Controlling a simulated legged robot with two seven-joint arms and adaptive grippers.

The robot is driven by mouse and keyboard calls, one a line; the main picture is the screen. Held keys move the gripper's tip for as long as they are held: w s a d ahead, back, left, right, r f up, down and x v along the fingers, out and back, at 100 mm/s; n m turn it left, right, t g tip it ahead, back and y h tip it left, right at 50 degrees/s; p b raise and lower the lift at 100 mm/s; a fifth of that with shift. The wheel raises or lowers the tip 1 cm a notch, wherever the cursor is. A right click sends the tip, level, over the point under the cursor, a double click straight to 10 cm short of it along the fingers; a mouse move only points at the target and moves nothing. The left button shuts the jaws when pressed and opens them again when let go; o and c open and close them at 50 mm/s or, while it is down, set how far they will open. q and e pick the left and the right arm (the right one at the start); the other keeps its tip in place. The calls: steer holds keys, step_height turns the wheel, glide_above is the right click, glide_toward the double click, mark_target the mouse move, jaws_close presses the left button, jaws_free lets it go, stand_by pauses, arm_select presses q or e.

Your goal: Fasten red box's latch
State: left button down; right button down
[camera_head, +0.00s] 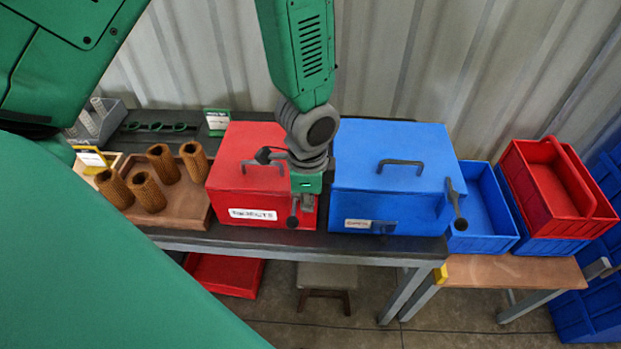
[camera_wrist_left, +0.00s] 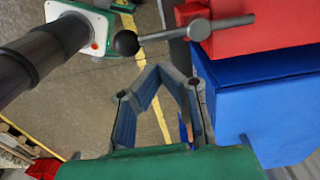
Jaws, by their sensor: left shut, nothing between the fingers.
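The red box (camera_head: 240,165) stands on the dark bench with its lid down, a white label on its front and a dark handle on top. Its latch (camera_head: 292,217), a grey lever with a black ball knob, is at the front right corner, partly hidden by my arm. The latch (camera_wrist_left: 195,30) also shows in the left wrist view, jutting out from the red box (camera_wrist_left: 270,25). My left gripper (camera_head: 307,202) is in front of the box's right side, close to the latch. In the wrist view my left gripper (camera_wrist_left: 160,68) is shut and empty, apart from the lever. My right gripper is not in view.
A blue box (camera_head: 390,165) with its own lever (camera_head: 457,208) stands close to the right. A wooden tray (camera_head: 180,212) with several brown filter cartridges (camera_head: 162,160) stands left. Red and blue crates (camera_head: 545,195) are at far right. Floor shows before the bench.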

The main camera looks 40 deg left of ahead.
arm_select(q)
step_height(320, 180, up, 6)
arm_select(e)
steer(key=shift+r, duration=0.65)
arm_select(q)
steer(key=shift+s, duration=0.1)
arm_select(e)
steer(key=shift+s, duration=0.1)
